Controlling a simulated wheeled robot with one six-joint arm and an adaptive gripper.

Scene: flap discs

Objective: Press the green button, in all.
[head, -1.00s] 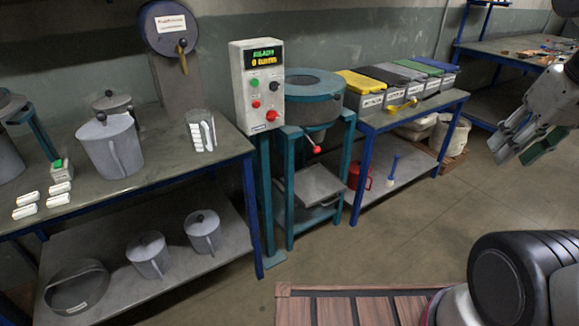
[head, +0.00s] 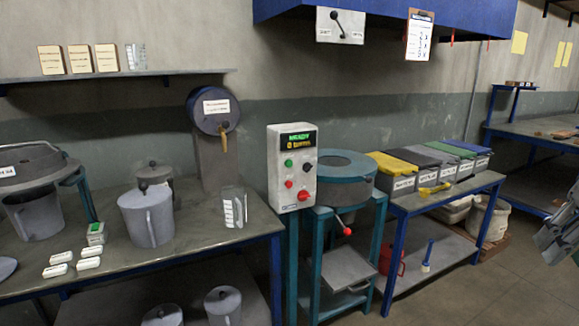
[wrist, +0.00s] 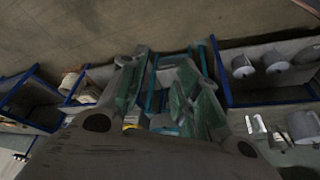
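The green button (head: 288,163) is a small round button at the upper left of the grey-white control box (head: 278,195), under its lit display (head: 298,141). The display's top line reads READY in green; the lower line seems to read 0 turns. A black knob (head: 307,167), a small red button (head: 288,184) and a larger red one (head: 303,196) share the panel. My gripper (head: 562,232) is partly cut off at the right edge of the head view, far from the box. In the wrist view its two fingers (wrist: 160,95) stand apart with nothing between them.
A teal-framed machine (head: 345,175) with a red-tipped lever (head: 345,229) stands right of the box. The left bench (head: 190,240) holds metal jugs and white blocks. Lidded bins (head: 395,172) line the right bench. A blue hood (head: 375,20) hangs above. Open floor (head: 500,295) lies at lower right.

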